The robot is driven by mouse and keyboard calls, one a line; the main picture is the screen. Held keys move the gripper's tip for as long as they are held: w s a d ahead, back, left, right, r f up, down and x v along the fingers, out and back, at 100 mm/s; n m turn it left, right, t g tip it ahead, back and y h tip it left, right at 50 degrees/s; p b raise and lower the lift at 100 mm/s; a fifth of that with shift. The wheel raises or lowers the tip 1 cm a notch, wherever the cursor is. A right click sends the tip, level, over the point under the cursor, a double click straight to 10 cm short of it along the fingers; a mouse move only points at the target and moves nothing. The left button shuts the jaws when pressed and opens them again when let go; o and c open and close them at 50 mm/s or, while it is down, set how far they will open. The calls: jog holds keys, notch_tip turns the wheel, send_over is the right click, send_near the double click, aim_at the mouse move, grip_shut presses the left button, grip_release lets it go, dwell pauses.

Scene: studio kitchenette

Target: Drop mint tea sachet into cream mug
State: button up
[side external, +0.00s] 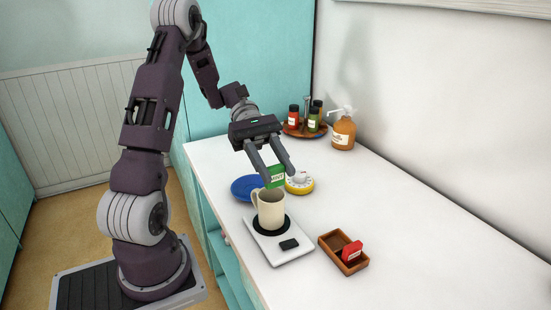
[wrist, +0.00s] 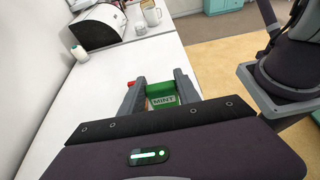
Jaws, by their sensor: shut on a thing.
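My gripper (side external: 278,176) is shut on the green mint sachet (side external: 276,178). The wrist view shows the sachet (wrist: 163,101) between the two fingers, with the word MINT readable. The cream mug (side external: 270,212) stands upright on the round black pad of a white scale (side external: 292,253), its handle to the left. In the side view the sachet is just above and behind the mug's rim, apparently clear of it; the exact gap is hard to tell. The mug's inside is mostly hidden, and I cannot make this mug out in the wrist view.
A blue dish (side external: 243,189) and a yellow dial timer (side external: 300,185) are behind the mug. A wooden box (side external: 330,243) with a red packet (side external: 352,251) is to the right. Bottles on a tray and a soap dispenser (side external: 343,134) stand farther back. The right counter is clear.

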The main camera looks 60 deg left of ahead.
jog(key=o, duration=1.4)
jog(key=shift+c, duration=0.2)
jog(key=shift+a, duration=0.1)
jog(key=v, duration=0.7)
jog(key=s+d+r+m+t+y, duration=0.1)
jog(key=s+d+m+t+y, duration=0.1)
jog(key=s+d+m+y, duration=0.4)
jog(key=s+d+r+m+t+y, duration=0.2)
jog(key=s+d+m+y, duration=0.4)
jog(key=d+m, duration=0.4)
jog(key=shift+s+m+t+y, duration=0.15)
jog(key=shift+m+t+y, duration=0.6)
jog(key=shift+m, duration=0.25)
